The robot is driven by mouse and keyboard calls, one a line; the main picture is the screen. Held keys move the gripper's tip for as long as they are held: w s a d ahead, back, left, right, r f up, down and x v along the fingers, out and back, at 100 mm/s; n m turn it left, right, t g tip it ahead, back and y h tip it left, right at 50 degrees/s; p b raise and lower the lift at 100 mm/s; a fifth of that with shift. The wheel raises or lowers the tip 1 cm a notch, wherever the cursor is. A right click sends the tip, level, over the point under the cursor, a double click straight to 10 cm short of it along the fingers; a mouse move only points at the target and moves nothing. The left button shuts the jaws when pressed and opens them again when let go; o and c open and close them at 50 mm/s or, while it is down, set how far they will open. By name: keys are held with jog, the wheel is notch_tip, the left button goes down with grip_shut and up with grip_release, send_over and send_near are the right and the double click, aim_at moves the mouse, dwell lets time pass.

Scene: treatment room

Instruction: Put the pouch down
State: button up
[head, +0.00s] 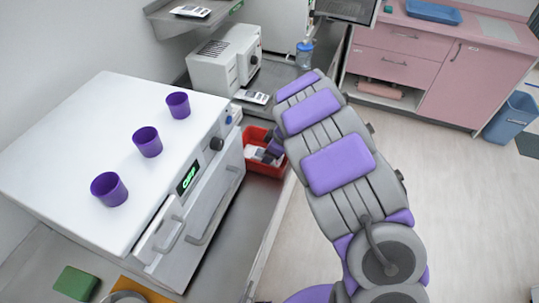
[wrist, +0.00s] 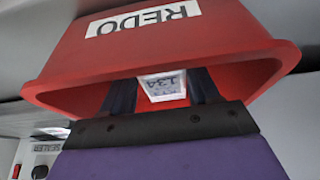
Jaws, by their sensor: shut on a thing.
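A pouch (wrist: 165,88) with a white label marked with digits shows between the dark fingers of my gripper (wrist: 163,76) in the wrist view. My gripper is shut on it, and the fingers reach inside the red bin (wrist: 175,38), which has a white REDO label. Most of the pouch is hidden by the bin and the gripper. In the head view the red bin (head: 268,171) sits on the counter beside the white steriliser, with whitish items in it. The gripper end is mostly hidden behind my arm there, so I cannot tell whether the pouch touches the bin floor.
The white steriliser (head: 85,130) left of the bin carries three purple cups (head: 147,142). A smaller pale machine (head: 222,60) and a blue-topped bottle (head: 304,53) stand behind the bin. Pink cabinets (head: 445,65) and a blue waste bin (head: 511,117) are at right; floor between is clear.

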jog(key=shift+s+d+f, duration=0.2)
jog(key=shift+s+f, duration=0.2)
jog(key=shift+f, duration=0.35)
jog(key=o, duration=1)
jog(key=shift+s+d+f, duration=0.1)
jog(key=shift+s+f, duration=0.05)
jog(key=shift+o, duration=0.2)
jog(key=shift+r+p, duration=0.6)
jog(key=shift+p, duration=0.55)
jog(key=w+p+v, duration=0.1)
jog(key=w+v, duration=0.1)
jog(key=v, duration=1)
jog(key=shift+s+a+r+p, duration=0.35)
jog(key=shift+s+r, duration=0.05)
jog(key=shift+s, duration=0.05)
jog(key=s+d+r+m+g+h, duration=0.1)
jog(key=s+d+r+m, duration=0.1)
jog(key=s, duration=1.1)
jog(key=s+d+r+m+g+h, duration=0.1)
jog(key=s+d+r+m, duration=0.2)
jog(key=s, duration=1)
jog(key=s+d+r+m+g+h, duration=0.1)
jog(key=s+r+m, duration=0.4)
jog(key=s, duration=0.8)
jog(key=d+m+h, duration=0.1)
jog(key=m, duration=0.2)
jog(key=shift+d+r+m+g, duration=0.3)
jog(key=shift+d+r, duration=0.05)
